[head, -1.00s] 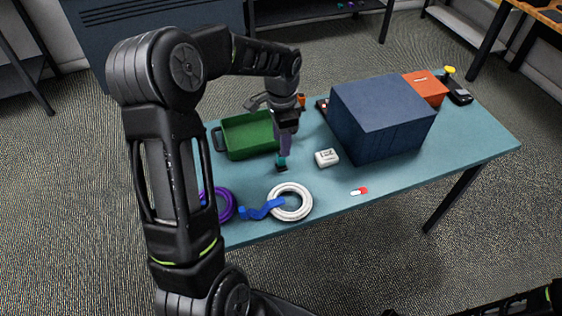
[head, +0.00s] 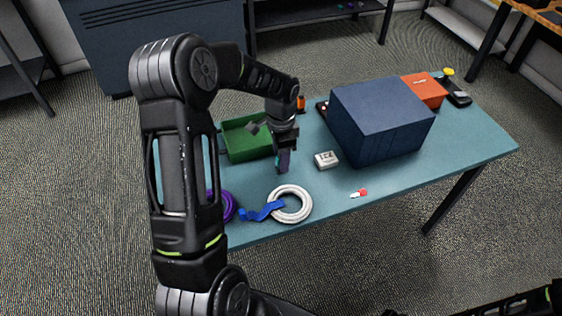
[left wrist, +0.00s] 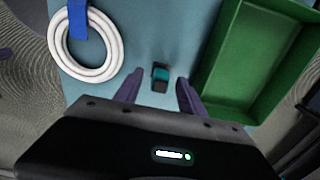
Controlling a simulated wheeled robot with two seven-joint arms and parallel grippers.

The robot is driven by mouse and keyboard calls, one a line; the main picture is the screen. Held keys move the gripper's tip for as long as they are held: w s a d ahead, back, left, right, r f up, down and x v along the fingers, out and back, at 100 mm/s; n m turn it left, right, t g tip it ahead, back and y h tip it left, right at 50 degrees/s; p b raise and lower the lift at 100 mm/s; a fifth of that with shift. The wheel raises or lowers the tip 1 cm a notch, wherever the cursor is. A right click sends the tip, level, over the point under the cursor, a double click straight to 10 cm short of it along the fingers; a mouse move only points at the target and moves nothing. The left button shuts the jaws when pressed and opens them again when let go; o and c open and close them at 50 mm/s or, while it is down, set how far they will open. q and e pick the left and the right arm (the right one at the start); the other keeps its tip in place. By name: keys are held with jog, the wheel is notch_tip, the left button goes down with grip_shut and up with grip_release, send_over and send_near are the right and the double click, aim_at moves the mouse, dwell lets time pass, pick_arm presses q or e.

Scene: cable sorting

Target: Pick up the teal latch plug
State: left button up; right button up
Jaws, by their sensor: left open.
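The teal latch plug (left wrist: 161,74) is a small teal block with black ends, lying on the blue-green table (left wrist: 188,22). In the left wrist view it sits between and just beyond the two purple fingers of my left gripper (left wrist: 158,86). The gripper is open, with clear gaps on both sides of the plug. In the head view my left gripper (head: 283,168) points down at the table, beside the green tray, and mostly hides the plug. My right gripper is not in view.
The green tray (head: 236,148) stands close beside the gripper. A white cable coil (head: 304,214) with a blue strap (head: 262,212) and a purple coil (head: 229,205) lie nearer. A white box (head: 326,160), red-white item (head: 359,193) and large blue box (head: 378,125) are to the right.

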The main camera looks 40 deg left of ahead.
pick_arm(q)
jog(key=shift+f, duration=0.9)
grip_shut()
